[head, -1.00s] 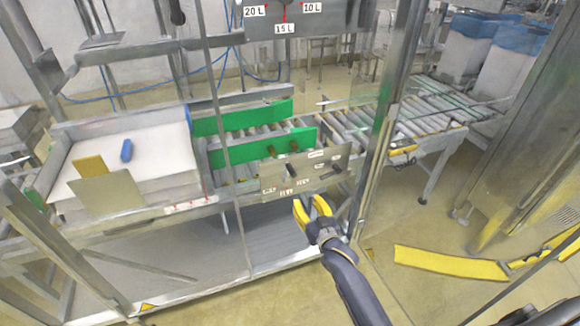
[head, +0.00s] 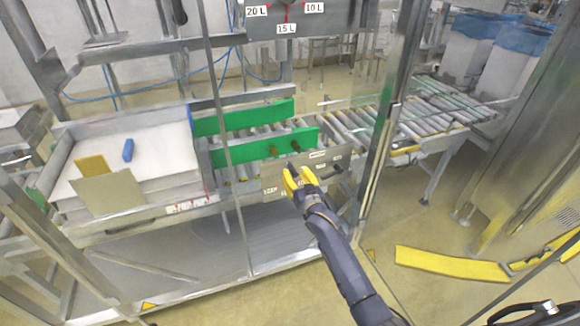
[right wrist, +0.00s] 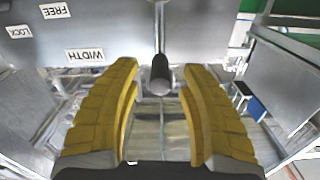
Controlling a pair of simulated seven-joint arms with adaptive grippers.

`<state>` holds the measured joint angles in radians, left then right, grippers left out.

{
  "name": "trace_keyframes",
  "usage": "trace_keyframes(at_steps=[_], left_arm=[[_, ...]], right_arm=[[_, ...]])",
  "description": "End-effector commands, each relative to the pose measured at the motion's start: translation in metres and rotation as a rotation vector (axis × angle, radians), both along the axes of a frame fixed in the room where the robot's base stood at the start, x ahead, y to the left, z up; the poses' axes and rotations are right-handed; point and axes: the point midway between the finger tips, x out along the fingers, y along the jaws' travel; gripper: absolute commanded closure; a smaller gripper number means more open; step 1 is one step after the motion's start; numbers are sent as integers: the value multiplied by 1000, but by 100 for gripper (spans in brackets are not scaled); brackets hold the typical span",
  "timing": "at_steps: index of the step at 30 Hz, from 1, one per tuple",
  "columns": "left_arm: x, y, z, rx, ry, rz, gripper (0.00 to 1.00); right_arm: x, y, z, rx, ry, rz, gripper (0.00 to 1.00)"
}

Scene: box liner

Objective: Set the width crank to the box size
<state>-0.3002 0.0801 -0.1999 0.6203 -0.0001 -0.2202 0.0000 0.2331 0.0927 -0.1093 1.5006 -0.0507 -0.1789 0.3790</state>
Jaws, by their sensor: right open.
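The crank panel (head: 272,176) is a grey plate on the front of the conveyor, with white labels and dark handles. In the right wrist view a label reading WIDTH (right wrist: 86,55) sits left of a dark crank handle (right wrist: 160,75) on a metal rod. My right gripper (head: 297,178), with yellow fingers, is at the panel. It is open, and the handle shows between its fingertips (right wrist: 160,82), with gaps on both sides. A second dark handle (head: 337,168) is to the right. The size sign at the top reads 20 L (head: 256,11), 15 L (head: 287,28) and 10 L (head: 314,7). My left gripper is out of view.
Two green guide plates (head: 240,120) stand along the roller conveyor (head: 350,128) behind the panel. A white stack (head: 150,175) with a blue item (head: 128,150) is at the left. A metal post (head: 385,130) rises right of the panel.

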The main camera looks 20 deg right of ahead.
Motion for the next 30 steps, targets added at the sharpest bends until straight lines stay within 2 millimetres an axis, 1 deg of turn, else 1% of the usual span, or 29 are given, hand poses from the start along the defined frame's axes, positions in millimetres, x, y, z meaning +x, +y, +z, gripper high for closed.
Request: trace_keyframes(at_steps=[1,6,12,18,28,30], left_arm=[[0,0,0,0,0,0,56],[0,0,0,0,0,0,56],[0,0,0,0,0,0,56],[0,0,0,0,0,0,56],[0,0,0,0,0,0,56],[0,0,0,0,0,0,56]], right_arm=[[9,1,0,0,0,0,57],[32,3,0,0,0,0,57],[48,4,0,0,0,0,57],[54,4,0,-1,0,0,57],[54,4,0,-1,0,0,57],[54,4,0,-1,0,0,65]])
